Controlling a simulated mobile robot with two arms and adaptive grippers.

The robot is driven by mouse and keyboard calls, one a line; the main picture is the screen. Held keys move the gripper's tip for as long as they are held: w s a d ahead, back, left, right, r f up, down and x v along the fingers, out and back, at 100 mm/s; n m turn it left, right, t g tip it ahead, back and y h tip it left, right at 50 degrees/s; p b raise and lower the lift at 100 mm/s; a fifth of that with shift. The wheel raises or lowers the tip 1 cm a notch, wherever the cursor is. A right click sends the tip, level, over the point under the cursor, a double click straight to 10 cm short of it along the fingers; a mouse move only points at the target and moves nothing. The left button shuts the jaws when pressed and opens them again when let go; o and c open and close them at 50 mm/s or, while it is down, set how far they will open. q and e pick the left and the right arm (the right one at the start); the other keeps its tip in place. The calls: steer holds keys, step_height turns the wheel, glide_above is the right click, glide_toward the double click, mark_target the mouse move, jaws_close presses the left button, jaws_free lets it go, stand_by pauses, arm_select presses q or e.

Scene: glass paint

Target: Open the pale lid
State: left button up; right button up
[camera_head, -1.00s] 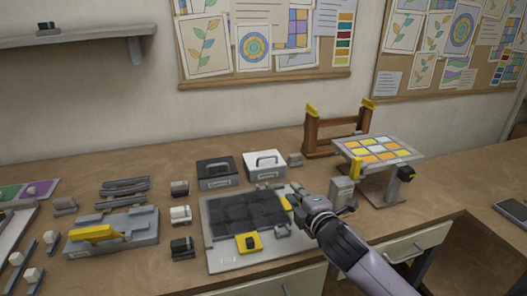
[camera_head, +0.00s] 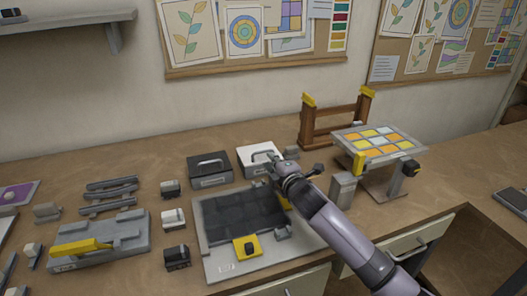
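The pale lid (camera_head: 257,151) is the white top, with a dark arched handle, of a small box at the back of the bench. It looks closed. My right gripper (camera_head: 294,167) is at the box's front right corner, its two fingers spread apart, with nothing visible between them. One finger overlaps the box's lower right part in the picture; I cannot tell whether it touches. My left gripper is out of view.
A dark-lidded box (camera_head: 210,168) stands just left of the white one. A stand with a coloured glass panel (camera_head: 378,142) and a wooden rack (camera_head: 305,128) are to the right.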

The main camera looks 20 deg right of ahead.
mark_target(264, 152)
steer(key=w, duration=0.4)
steer(key=w+f, duration=0.1)
steer(key=w, duration=0.1)
steer(key=shift+w+a, duration=0.15)
steer(key=shift+w, duration=0.1)
steer(key=shift+w+f, duration=0.2)
steer(key=shift+w, duration=0.35)
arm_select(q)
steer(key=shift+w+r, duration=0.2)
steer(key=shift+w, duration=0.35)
arm_select(e)
steer(key=shift+w, duration=0.15)
steer(key=shift+c, duration=0.2)
jaws_close()
